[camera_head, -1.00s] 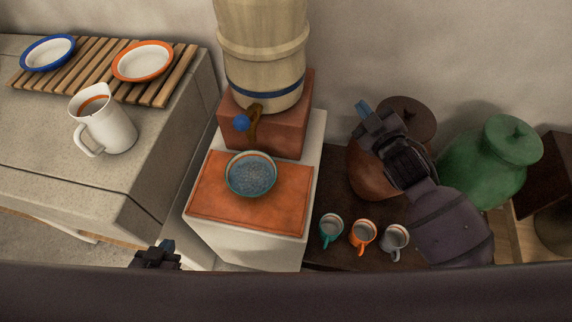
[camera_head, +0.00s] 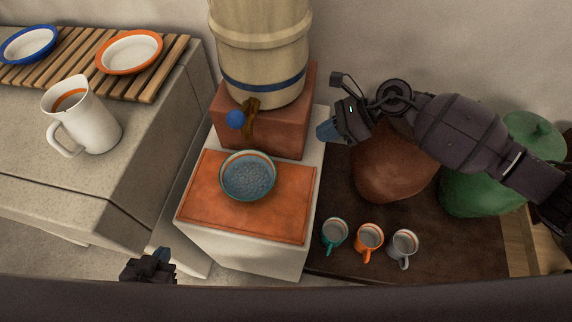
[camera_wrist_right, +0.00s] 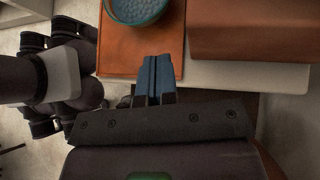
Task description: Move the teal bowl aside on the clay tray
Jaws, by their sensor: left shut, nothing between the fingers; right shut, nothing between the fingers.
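The teal bowl (camera_head: 248,177) stands upright on the clay tray (camera_head: 203,211), toward its back middle, below the barrel's spigot. Its inside is speckled blue. In the right wrist view the bowl (camera_wrist_right: 138,10) is cut off by the top edge, on the tray (camera_wrist_right: 119,62). My right gripper (camera_head: 327,131) is shut and empty, to the right of the bowl and apart from it, near the pedestal's right edge. Its blue fingertips (camera_wrist_right: 156,66) are together in the wrist view. My left gripper (camera_head: 162,256) is low at the front left, shut and empty, away from the tray.
A wooden barrel (camera_head: 262,55) with a blue-knobbed tap stands on a clay block (camera_head: 285,135) behind the bowl. Three mugs (camera_head: 368,238) stand on the dark table at right, near a brown jar (camera_head: 388,172) and a green jar (camera_head: 480,194). A white pitcher (camera_head: 92,127) stands on the left counter.

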